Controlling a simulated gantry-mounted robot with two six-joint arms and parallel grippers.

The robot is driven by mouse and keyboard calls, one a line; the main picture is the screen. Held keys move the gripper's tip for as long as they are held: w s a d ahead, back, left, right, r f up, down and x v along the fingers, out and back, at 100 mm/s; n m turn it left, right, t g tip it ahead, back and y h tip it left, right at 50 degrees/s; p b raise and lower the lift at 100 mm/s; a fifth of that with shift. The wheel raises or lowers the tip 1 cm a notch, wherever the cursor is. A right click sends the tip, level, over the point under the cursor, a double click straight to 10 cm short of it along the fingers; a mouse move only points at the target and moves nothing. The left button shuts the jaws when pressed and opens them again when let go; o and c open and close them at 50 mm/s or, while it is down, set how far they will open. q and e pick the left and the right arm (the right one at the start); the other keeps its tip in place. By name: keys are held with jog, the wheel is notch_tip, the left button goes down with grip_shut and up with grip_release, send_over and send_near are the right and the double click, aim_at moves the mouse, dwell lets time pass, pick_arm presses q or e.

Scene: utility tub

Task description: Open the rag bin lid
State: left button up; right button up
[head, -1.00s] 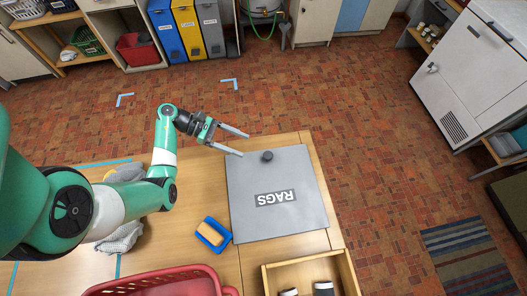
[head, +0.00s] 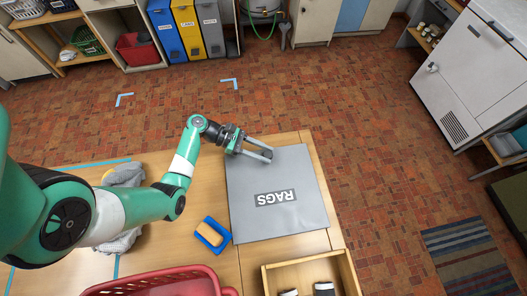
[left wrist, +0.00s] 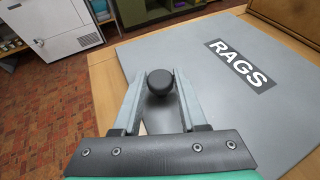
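The rag bin lid (head: 290,215) is a flat grey square panel marked RAGS, lying shut in the wooden worktop. Its small black round knob (left wrist: 159,82) shows in the left wrist view near one edge of the lid; in the head view my gripper hides it. My left gripper (head: 269,155) is low over the lid's far edge. It is open, with one finger on each side of the knob, and a gap shows in the left wrist view (left wrist: 160,88). I cannot tell whether either finger touches the knob. My right gripper is not in view.
A blue tray with a sponge (head: 212,236) lies left of the lid. A red basket (head: 160,283) and an open wooden box (head: 345,268) stand in front. A grey cloth (head: 122,178) lies beneath my left arm. Open brick floor lies beyond the worktop.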

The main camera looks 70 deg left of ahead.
pick_arm(q)
grip_shut()
dwell(1.0)
